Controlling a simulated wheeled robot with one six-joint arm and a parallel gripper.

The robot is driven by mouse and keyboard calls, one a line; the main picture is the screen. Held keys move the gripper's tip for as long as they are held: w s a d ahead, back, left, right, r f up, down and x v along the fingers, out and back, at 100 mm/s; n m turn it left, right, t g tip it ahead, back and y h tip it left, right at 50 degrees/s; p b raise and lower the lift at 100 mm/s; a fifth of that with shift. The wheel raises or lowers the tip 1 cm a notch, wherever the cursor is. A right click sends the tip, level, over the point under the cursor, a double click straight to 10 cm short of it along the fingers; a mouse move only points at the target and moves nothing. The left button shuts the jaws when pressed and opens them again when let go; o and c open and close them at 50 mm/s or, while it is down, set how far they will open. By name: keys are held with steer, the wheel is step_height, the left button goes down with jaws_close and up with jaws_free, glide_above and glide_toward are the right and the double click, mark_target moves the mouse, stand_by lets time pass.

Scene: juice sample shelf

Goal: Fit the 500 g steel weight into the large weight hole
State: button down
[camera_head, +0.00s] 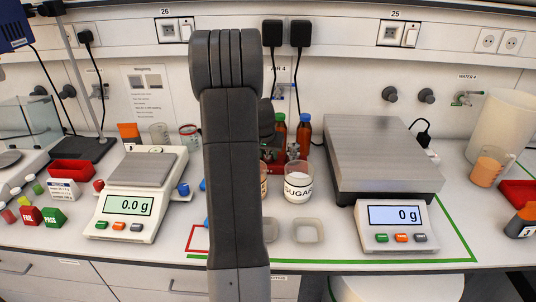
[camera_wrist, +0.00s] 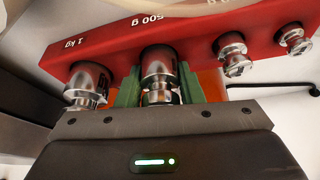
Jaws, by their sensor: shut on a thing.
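In the wrist view, my gripper (camera_wrist: 158,86) has its two green fingers on either side of a shiny steel weight (camera_wrist: 159,66) and is shut on it. The weight is at the red weight block (camera_wrist: 190,38), beside the printed "500 g" label. Its lower end meets the block, but I cannot tell how deep it sits in a hole. A larger steel weight (camera_wrist: 88,80) stands to its left by the "1 kg" label. Smaller weights (camera_wrist: 233,52) (camera_wrist: 293,37) stand to the right. In the head view, my arm hides most of the block and the held weight.
In the head view, a sugar jar (camera_head: 299,182) and brown bottles (camera_head: 303,133) stand close to my arm. A large scale (camera_head: 380,155) reading 0 g is at right. A small scale (camera_head: 141,168) reading 0.0 g is at left. Shallow dishes (camera_head: 308,230) lie in front.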

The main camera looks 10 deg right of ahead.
steer(key=shift+s+f, duration=0.1)
steer(key=shift+f, duration=0.05)
steer(key=c, duration=0.9)
jaws_free()
steer(key=shift+a+f, duration=0.1)
steer(key=shift+c, duration=0.2)
steer(key=shift+o, duration=0.2)
steer(key=shift+s, duration=0.1)
steer(key=shift+s+f, duration=0.1)
steer(key=shift+f, duration=0.05)
steer(key=shift+r, duration=0.45)
steer(key=b+v, duration=0.1)
steer(key=v, duration=1.2)
steer(key=shift+r, duration=0.35)
steer(key=shift+a, duration=0.1)
